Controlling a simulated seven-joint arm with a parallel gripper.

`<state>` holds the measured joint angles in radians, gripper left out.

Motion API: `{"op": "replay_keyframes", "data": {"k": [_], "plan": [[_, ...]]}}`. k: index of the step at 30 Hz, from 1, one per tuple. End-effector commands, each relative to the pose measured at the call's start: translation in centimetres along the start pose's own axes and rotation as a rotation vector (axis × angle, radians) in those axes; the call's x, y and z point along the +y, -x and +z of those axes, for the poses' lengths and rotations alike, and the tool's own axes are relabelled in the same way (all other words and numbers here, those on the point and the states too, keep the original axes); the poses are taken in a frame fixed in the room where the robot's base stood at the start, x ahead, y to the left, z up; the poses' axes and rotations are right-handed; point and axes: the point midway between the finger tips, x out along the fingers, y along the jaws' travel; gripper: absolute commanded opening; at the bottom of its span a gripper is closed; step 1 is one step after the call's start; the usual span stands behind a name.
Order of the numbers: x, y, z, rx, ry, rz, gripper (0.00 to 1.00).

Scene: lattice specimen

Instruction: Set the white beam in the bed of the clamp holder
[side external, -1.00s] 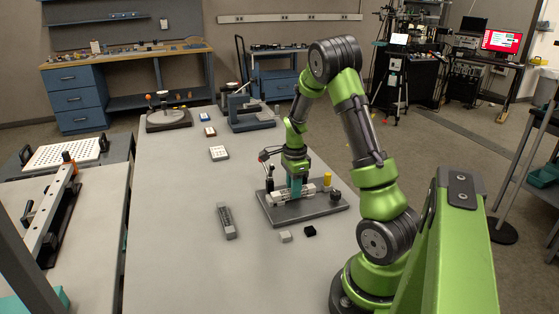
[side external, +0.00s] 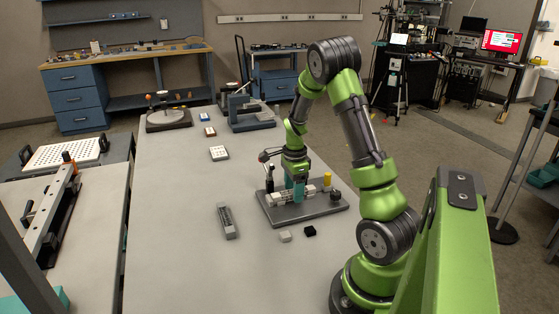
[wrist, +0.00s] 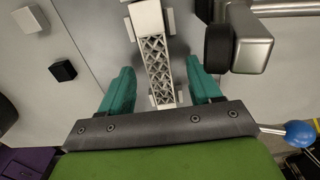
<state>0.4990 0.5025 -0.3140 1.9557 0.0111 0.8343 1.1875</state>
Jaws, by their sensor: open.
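The white beam (wrist: 156,60) has a lattice middle and solid end blocks. It lies along the clamp holder (side external: 300,211), and in the side view the white beam (side external: 283,197) appears low, at bed height. The fingers partly hide it there, so exact seating is unclear. My gripper (wrist: 161,85) is open, its two teal fingers on either side of the beam with visible gaps. In the side view my gripper (side external: 294,190) is down over the holder's middle. A grey clamp arm with a black pad (wrist: 218,48) stands right of the beam in the wrist view.
A grey lattice bar (side external: 227,220) lies left of the holder. A light cube (side external: 285,236) and a black cube (side external: 310,230) sit in front of it. A yellow part (side external: 327,179) stands at the holder's right. The table's near left is clear.

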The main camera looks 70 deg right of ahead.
Motion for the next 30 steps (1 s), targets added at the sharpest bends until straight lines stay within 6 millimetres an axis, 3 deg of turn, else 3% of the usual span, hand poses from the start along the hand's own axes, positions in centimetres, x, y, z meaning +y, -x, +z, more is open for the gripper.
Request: {"op": "replay_keyframes", "data": {"k": [1, 3, 16, 30], "plan": [[0.0, 0.0, 0.0, 0.0, 0.0, 0.0, 0.72], [0.0, 0.0, 0.0, 0.0, 0.0, 0.0, 0.82], [0.0, 0.2, 0.0, 0.0, 0.001, -0.001, 0.82], [-0.1, 3.5, 0.1, 0.0, 0.001, -0.002, 0.82]]}}
